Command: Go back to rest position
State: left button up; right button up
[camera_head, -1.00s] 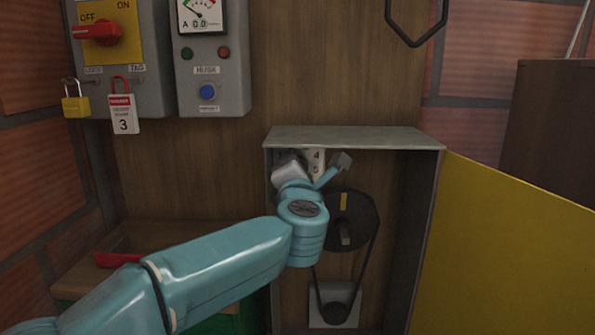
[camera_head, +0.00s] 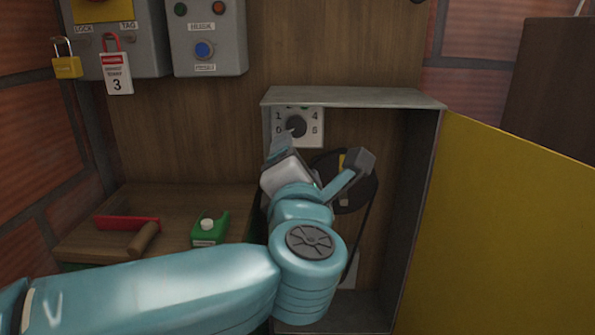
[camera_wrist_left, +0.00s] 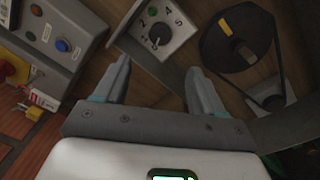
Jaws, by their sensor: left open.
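My left gripper (camera_head: 318,152) reaches into the open grey cabinet (camera_head: 350,98) in the head view. In the left wrist view its two fingers (camera_wrist_left: 158,85) are spread wide with nothing between them. A white dial plate with a black knob (camera_head: 297,126) is on the cabinet's back wall, just beyond the gripper. It also shows in the wrist view (camera_wrist_left: 160,34), past the fingertips, and the fingers look apart from it. The black pulley wheel with a yellow mark (camera_wrist_left: 237,38) is to the right of the dial, partly hidden by my gripper in the head view. My right gripper is not in view.
The yellow cabinet door (camera_head: 505,225) stands open at the right. A yellow padlock (camera_head: 67,67) and a tag (camera_head: 116,80) hang from the grey switch box (camera_head: 150,62).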

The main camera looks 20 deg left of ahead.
pick_arm(q)
jog(key=shift+v, duration=1.2)
